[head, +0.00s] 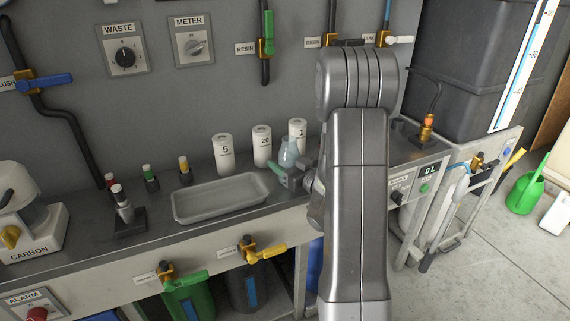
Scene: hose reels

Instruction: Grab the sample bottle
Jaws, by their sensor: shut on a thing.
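The sample bottle (288,151) is a small, pale blue, translucent bottle with a narrow neck. It is on the bench in front of the white canisters marked 20 and 1, just right of the grey tray. My gripper (285,174) is around its lower part and shut on it. The bottle looks upright. My arm comes in from the right and hides part of the gripper and the bench behind it. I cannot tell whether the bottle's base touches the bench.
The grey tray (220,198) lies empty to the left. White canisters stand behind, marked 5 (223,157), 20 (262,146) and 1 (298,130). Valves with yellow (268,252) and green handles stick out from the bench front.

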